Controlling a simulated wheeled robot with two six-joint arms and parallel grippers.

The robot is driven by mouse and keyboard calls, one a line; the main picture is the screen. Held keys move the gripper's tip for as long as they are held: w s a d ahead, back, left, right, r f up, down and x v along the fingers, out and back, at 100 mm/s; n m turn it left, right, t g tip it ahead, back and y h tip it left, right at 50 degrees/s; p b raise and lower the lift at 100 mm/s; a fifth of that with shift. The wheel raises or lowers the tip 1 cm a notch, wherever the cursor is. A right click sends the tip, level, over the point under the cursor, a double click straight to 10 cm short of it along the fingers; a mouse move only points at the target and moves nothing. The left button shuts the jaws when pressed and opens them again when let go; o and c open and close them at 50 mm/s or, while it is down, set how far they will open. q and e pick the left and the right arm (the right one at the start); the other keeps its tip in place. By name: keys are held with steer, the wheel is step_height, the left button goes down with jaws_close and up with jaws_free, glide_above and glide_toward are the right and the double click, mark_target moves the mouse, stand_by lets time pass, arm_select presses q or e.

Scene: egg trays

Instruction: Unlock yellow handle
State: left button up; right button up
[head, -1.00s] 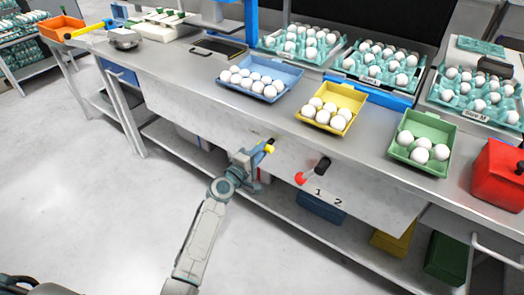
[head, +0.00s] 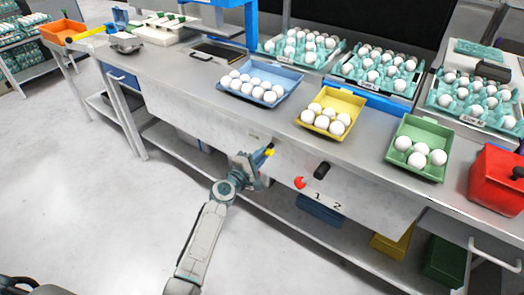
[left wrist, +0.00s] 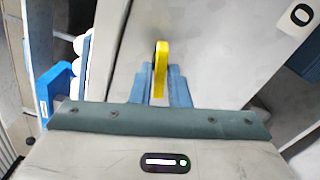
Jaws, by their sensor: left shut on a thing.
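The yellow handle (head: 270,152) is on the front panel of the workbench. In the left wrist view the yellow handle (left wrist: 161,68) stands upright in the picture between two blue fingertips. My left gripper (head: 262,158) is shut on it; the same gripper (left wrist: 161,85) fills the lower middle of the left wrist view. The handle's mount is mostly hidden by the gripper. My right gripper is not in view.
A red-tipped handle (head: 300,182) and a black knob (head: 322,170) are to the right on the same panel, near the labels 1 and 2. Egg trays stand on the bench top (head: 365,160) above. The floor (head: 90,200) in front is clear.

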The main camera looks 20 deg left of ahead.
arm_select(q)
steer(key=shift+n, duration=0.7)
steer(key=shift+n+p, duration=1.15)
steer(key=shift+n, duration=1.25)
